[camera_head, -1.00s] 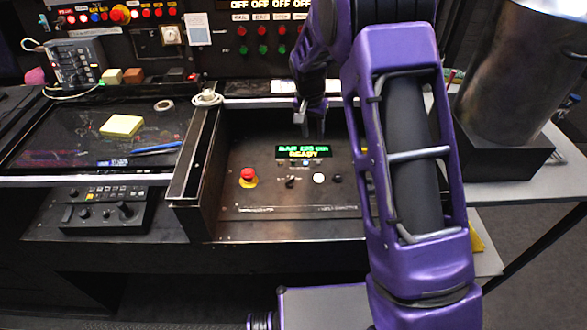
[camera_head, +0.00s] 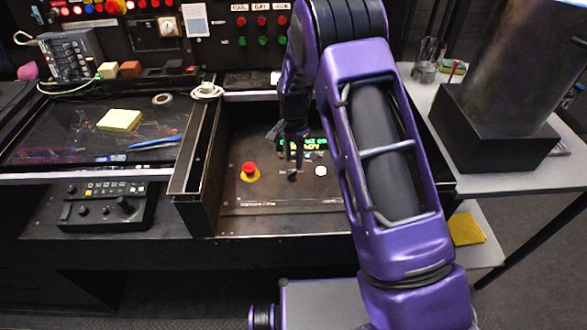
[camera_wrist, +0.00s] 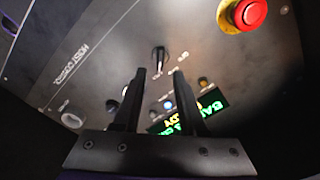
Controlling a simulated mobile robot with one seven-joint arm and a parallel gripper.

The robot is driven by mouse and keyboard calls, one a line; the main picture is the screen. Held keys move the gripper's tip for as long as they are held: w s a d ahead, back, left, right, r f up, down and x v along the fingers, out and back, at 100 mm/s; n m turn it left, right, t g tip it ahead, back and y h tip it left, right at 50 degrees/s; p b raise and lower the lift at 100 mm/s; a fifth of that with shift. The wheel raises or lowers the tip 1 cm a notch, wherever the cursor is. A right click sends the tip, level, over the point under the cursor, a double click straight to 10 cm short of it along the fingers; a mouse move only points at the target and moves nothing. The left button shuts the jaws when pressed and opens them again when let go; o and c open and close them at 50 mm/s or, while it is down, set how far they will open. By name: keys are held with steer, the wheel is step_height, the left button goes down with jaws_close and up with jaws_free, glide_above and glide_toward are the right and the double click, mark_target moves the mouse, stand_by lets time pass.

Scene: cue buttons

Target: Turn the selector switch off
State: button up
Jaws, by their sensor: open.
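The selector switch (camera_wrist: 160,58) is a small black lever on a dark panel, seen in the wrist view just beyond and between my fingertips. In the head view the selector switch (camera_head: 293,178) is a small dark shape just below my gripper (camera_head: 294,157), partly hard to separate from it. My gripper (camera_wrist: 159,74) is open, with its two black fingers apart and pointing at the panel. No contact with the lever is clear. The lever's exact setting is hard to read.
A red emergency-stop button (camera_head: 250,169) on a yellow base lies left of the switch. A white button (camera_head: 320,171) lies to its right. A green lit display (camera_head: 317,142) is behind, partly hidden by my arm. A raised wall (camera_head: 195,170) borders the panel at left.

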mark_target(293, 172)
steer(key=shift+f, duration=2.25)
steer(key=shift+c, duration=0.2)
jaws_close()
